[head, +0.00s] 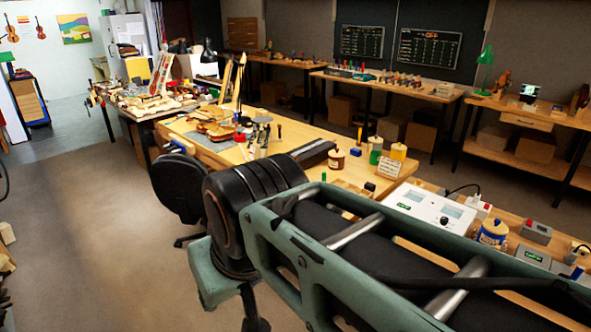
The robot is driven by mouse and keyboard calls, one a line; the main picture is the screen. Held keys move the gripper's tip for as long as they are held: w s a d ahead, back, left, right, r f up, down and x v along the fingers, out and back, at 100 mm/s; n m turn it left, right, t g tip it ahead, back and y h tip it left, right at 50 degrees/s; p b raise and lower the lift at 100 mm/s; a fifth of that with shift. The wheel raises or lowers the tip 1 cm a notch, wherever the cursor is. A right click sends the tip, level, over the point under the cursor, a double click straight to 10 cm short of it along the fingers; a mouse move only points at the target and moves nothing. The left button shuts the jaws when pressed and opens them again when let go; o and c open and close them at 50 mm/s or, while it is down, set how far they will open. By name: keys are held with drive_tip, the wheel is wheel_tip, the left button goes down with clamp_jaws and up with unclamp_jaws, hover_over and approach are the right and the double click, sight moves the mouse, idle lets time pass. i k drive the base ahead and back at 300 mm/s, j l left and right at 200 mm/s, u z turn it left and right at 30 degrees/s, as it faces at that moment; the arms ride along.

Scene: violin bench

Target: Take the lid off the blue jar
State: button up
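A blue jar (491,239) with a pale label stands on the bench at the right, just beyond my arm. My arm crosses the foreground between me and the bench and may hide the jar's base. My gripper does not show in this view, so its state and its place relative to the jar cannot be seen.
A white device with dials (430,208) stands left of the blue jar, and grey boxes (538,232) stand right of it. A brown jar (336,161), a green jar (376,155) and a yellow jar (398,153) stand farther back. A black chair (178,188) stands left of the bench.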

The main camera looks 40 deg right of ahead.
sight(495, 227)
drive_tip(key=z, duration=2.6)
drive_tip(key=i+l+u, duration=0.15)
drive_tip(key=i, duration=0.2)
drive_tip(key=i+l+u, duration=0.15)
drive_tip(key=i, duration=0.25)
drive_tip(key=i+l+u, duration=0.55)
drive_tip(key=l, duration=0.3)
drive_tip(key=l+u, duration=0.4)
drive_tip(key=i+j+z, duration=0.35)
drive_tip(key=z, duration=0.2)
drive_tip(key=i, duration=0.05)
